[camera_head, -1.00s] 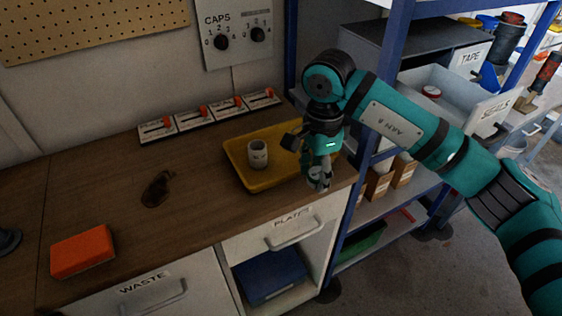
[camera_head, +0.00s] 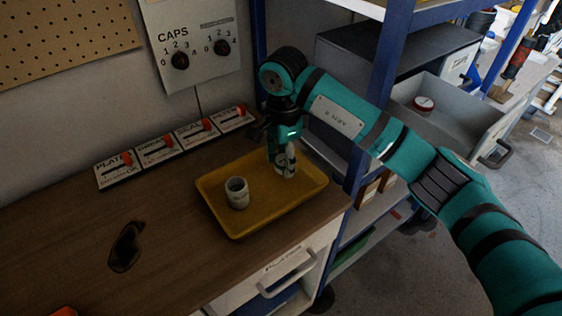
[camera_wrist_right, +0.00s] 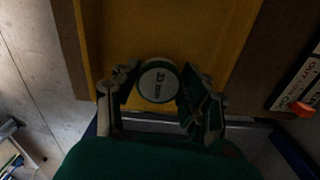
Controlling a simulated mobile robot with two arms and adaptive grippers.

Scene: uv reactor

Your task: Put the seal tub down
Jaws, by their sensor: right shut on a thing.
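My right gripper (camera_head: 286,170) is over the right part of the yellow tray (camera_head: 238,232) on the wooden worktop. In the right wrist view, the seal tub (camera_wrist_right: 157,80), round with a pale labelled top and green rim, sits between the fingers of the gripper (camera_wrist_right: 160,98), which is shut on it. In the head view the fingers mostly hide the tub. I cannot tell whether its base touches the tray (camera_wrist_right: 180,30). My left gripper is not in view.
A pale grey cup (camera_head: 237,193) stands upright in the tray's left part. Lever switches (camera_head: 170,144) line the back of the worktop. A blue rack post (camera_head: 375,100) stands to the right. An open grey drawer (camera_head: 460,125) holds a red-lidded tub (camera_head: 424,105). The worktop's left is mostly clear.

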